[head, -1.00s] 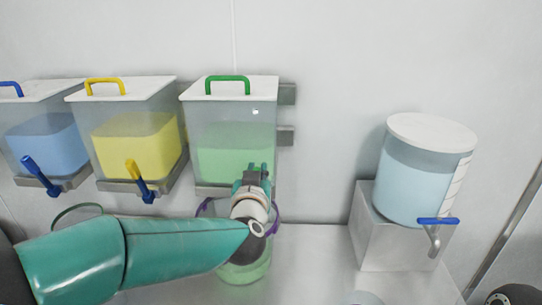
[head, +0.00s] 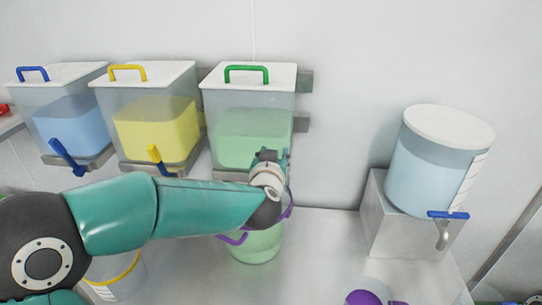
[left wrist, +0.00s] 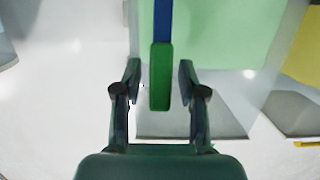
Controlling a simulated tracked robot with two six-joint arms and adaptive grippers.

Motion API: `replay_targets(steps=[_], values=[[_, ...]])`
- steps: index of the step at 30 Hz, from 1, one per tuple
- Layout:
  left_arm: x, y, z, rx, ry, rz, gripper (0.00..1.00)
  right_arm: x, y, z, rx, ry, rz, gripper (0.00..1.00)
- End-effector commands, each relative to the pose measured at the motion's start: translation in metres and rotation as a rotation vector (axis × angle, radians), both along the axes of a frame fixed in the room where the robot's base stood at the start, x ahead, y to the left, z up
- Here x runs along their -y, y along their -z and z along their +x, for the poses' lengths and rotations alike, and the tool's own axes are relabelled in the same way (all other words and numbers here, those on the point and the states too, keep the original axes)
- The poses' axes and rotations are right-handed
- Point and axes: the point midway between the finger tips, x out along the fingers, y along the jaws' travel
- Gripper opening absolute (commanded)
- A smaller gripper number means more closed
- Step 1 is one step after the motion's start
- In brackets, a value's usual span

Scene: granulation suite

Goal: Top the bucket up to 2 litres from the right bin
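The right bin (head: 250,105) is a clear wall bin with a white lid, a green handle and green contents. My left gripper (head: 268,158) is in front of its lower front edge and hides its tap in the head view. In the left wrist view the gripper (left wrist: 159,80) is open, with its fingers on either side of the green tap lever (left wrist: 160,85) and visible gaps to it. The clear bucket (head: 257,245) with purple trim stands below the bin, partly hidden by my left arm, and looks green inside. Its level is unreadable. My right gripper is not in view.
A yellow bin (head: 155,125) and a blue bin (head: 68,125) hang to the left. A drum (head: 432,165) with a blue-handled tap stands on a metal block (head: 390,225) at right. A yellow-rimmed bucket (head: 112,280) and a purple object (head: 363,298) are at the front.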

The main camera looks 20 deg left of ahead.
Motion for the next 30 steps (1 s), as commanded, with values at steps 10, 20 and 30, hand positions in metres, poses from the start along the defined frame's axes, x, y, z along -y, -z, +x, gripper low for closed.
replay_targets(steps=[10,20,30], values=[[0.000,0.001,-0.003,-0.003,0.001,0.000,0.44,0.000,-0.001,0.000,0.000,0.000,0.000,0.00],[0.008,-0.010,-0.050,-0.001,0.002,0.000,0.44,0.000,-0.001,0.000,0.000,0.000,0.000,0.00],[0.017,-0.022,-0.107,-0.001,0.001,0.000,0.44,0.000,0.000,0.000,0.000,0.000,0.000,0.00]])
